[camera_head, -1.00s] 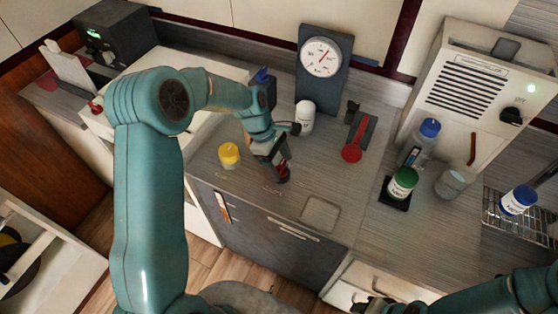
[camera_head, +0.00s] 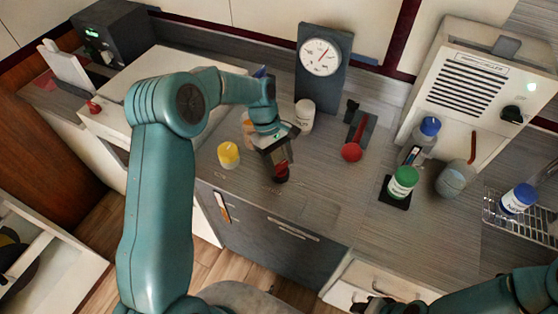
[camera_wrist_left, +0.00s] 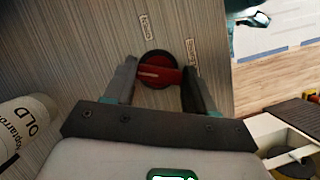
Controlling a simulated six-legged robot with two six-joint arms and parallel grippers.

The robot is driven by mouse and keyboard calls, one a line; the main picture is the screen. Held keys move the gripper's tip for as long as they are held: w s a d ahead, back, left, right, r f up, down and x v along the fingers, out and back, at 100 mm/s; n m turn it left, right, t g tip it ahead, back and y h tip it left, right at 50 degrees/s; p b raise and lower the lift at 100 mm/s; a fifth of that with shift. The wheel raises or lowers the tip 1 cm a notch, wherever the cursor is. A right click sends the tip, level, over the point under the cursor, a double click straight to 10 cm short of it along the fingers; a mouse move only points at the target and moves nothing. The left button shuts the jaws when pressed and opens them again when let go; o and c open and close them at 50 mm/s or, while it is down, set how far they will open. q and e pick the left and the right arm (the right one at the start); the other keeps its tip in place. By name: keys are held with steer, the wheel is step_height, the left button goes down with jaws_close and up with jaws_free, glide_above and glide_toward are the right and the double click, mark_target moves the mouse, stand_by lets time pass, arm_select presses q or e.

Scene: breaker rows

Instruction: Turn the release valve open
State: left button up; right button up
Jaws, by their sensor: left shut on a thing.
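The release valve is a red bar handle on a round black base, set in the grey counter top. In the left wrist view the handle (camera_wrist_left: 158,74) lies between the two fingers of my left gripper (camera_wrist_left: 160,88), which is shut on it. In the head view the red valve (camera_head: 281,171) shows just below my left gripper (camera_head: 277,160), which partly covers it. Two small labels are on the counter by the valve, too small to read surely. My right gripper (camera_head: 372,304) is only partly seen at the bottom edge; its jaws are unclear.
A yellow-lidded jar (camera_head: 229,154) stands left of the gripper and a white bottle (camera_head: 304,116) behind it. A gauge (camera_head: 320,57) stands at the back. A red round-ended lever (camera_head: 352,151) and a green-lidded jar (camera_head: 403,182) are to the right.

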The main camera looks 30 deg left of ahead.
arm_select(q)
steer(key=m, duration=0.2)
steer(key=m+g+y, duration=0.1)
steer(key=m, duration=0.3)
steer(key=shift+w+r+m+g+y+b, duration=0.15)
steer(key=shift+w+m+g+y+b, duration=0.15)
steer(key=shift+g, duration=0.1)
steer(key=m+y, duration=0.1)
steer(key=m, duration=0.2)
steer(key=m+y, duration=0.1)
steer(key=m, duration=0.2)
steer(key=shift+d+g+b, duration=0.15)
steer(key=shift+g+b, duration=0.25)
steer(key=shift+m, duration=0.4)
steer(key=o, duration=1)
steer(key=shift+o, duration=0.2)
